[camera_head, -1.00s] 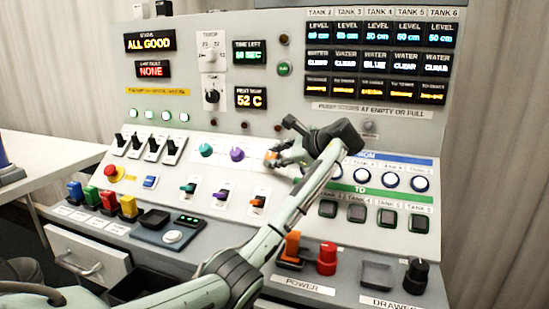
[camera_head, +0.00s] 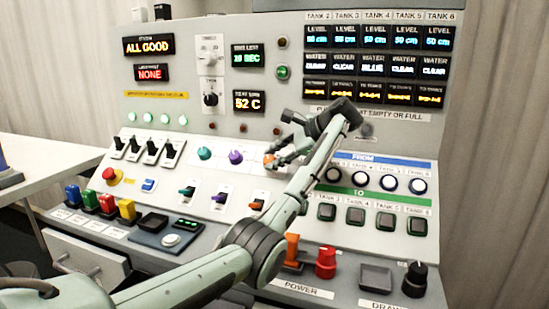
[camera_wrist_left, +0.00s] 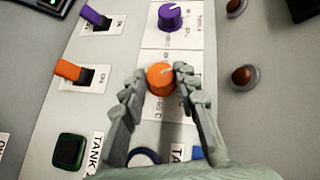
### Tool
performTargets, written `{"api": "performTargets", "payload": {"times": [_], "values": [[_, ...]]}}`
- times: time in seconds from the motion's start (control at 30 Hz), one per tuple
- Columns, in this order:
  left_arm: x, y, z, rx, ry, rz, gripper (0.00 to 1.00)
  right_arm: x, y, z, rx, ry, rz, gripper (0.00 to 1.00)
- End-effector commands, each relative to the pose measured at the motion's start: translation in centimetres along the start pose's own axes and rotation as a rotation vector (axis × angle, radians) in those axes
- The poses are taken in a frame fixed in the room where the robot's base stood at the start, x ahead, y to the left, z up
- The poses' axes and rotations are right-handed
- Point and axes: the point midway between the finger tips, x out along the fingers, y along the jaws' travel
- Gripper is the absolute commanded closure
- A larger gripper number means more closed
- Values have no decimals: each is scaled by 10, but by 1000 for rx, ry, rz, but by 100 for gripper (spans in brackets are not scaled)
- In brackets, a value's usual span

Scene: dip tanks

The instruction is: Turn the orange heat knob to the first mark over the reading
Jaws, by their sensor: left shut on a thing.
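The orange heat knob (camera_wrist_left: 160,78) sits on the sloped panel in the left wrist view, with a pale pointer line on its top. My left gripper (camera_wrist_left: 156,85) has a finger on each side of it and is shut on it. In the head view the left gripper (camera_head: 276,152) reaches the knob (camera_head: 268,159), which is partly hidden by the fingers. The reading display (camera_head: 249,100) shows 52 C in yellow. The marks around the orange knob are too small or covered to read. My right gripper is not in view.
A purple knob (camera_wrist_left: 171,16) is beside the orange one in the wrist view. A teal knob (camera_head: 205,153) is farther left. An orange switch (camera_head: 258,203) and a purple switch (camera_head: 222,197) are below. Tank buttons (camera_head: 389,183) line the right. My left arm crosses the panel's lower middle.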

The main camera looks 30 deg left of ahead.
Motion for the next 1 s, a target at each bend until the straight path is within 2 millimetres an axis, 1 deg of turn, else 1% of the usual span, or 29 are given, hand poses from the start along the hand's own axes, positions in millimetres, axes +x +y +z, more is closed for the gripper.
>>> {"api": "performTargets", "payload": {"times": [0.1, 0.13, 0.2, 0.3, 0.57, 0.67, 0.77, 1.0], "values": [[1, 0, 1, -1, -2, 0, 99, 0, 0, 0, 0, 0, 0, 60], [1, 0, 1, -1, -2, 0, 68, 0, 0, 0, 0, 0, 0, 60], [1, 0, 1, -1, -2, 0, 59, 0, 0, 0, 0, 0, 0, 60], [1, 0, 1, 0, -2, 0, 49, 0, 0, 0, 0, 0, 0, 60], [0, 0, 0, 0, -1, 0, 49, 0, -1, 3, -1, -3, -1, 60], [-6, 0, 0, 0, 0, -1, 49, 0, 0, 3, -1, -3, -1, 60], [-20, -1, 0, -1, 2, -2, 49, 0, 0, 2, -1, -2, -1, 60], [-72, 0, -1, -1, 5, -1, 49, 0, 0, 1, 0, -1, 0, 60]]}}
